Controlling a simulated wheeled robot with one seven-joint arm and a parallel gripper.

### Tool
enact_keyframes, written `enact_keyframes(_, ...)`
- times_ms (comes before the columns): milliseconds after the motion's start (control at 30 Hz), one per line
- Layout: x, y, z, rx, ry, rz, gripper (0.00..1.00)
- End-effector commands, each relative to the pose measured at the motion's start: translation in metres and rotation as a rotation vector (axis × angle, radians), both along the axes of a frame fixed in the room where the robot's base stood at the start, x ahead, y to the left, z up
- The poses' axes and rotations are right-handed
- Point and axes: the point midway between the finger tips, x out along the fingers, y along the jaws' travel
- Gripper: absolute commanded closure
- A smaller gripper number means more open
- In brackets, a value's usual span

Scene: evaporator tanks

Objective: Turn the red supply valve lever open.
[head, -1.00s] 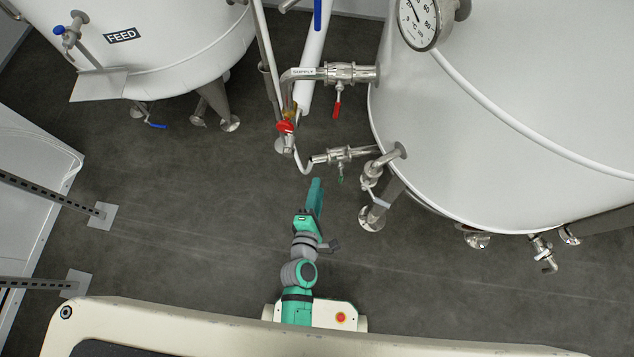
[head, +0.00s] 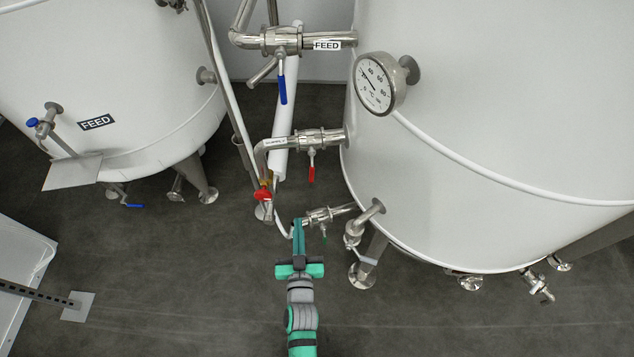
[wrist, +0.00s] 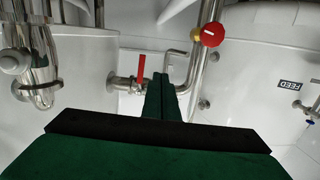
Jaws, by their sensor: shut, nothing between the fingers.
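The red supply valve lever (head: 312,170) hangs down from the steel supply valve (head: 312,139), across the line of the pipe. In the wrist view the red lever (wrist: 141,68) stands just left of my fingertips, apart from them in the picture. My gripper (head: 298,224) is shut and empty. In the head view it reaches up from below, lower than the red lever and slightly left of it. In the wrist view its green fingers (wrist: 162,85) are together, pointing toward the pipework.
A red round knob (head: 262,194) sits on the pipe to the left. A blue feed lever (head: 282,88) hangs above. The large white tank (head: 470,150) fills the right side.

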Motion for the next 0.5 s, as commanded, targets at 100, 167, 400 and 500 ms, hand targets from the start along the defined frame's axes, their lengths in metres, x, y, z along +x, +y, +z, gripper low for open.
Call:
enact_keyframes(100, 0.014, -0.012, 0.009, 0.302, -0.033, -0.047, 1.0)
enact_keyframes(167, 0.02, -0.019, 0.013, 0.46, -0.05, -0.071, 1.0)
enact_keyframes(400, 0.043, -0.051, 0.019, 1.077, -0.116, -0.171, 1.0)
enact_keyframes(500, 0.05, -0.063, 0.017, 1.292, -0.14, -0.206, 1.0)
